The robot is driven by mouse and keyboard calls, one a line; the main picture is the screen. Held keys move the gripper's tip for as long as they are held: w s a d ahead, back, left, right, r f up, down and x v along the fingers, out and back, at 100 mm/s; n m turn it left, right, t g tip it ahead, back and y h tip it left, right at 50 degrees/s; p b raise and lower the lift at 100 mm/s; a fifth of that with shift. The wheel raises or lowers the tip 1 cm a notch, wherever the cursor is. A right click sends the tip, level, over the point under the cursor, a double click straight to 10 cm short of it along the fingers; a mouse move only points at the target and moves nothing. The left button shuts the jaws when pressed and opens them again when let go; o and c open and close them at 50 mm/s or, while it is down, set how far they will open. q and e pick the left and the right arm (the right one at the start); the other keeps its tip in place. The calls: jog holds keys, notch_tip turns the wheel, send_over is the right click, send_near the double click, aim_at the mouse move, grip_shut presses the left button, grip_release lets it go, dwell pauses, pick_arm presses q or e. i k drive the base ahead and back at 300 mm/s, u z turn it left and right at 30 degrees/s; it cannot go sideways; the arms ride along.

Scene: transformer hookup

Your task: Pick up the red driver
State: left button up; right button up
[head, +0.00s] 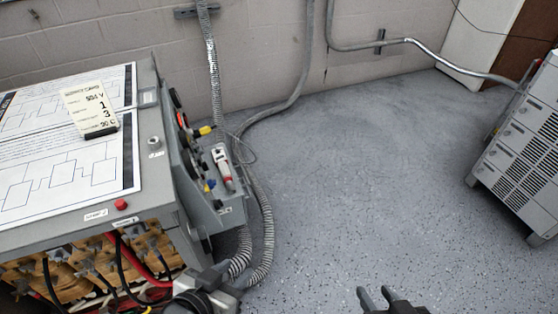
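A grey tool tray (232,215) hangs on the right side of the transformer cabinet. In it stands a tool with a white upper part and a red lower part (222,165); I cannot tell for sure whether this is the red driver.
Grey flexible conduits (265,225) run beside the tray. A grey vented unit (520,150) stands right. The middle floor is clear.

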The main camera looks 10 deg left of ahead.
aim_at(222, 163)
jog(key=z, duration=0.65)
jog(key=i, duration=2.9)
jog(key=u, duration=4.5)
jog(key=i, duration=0.5)
jog(key=z, duration=0.05)
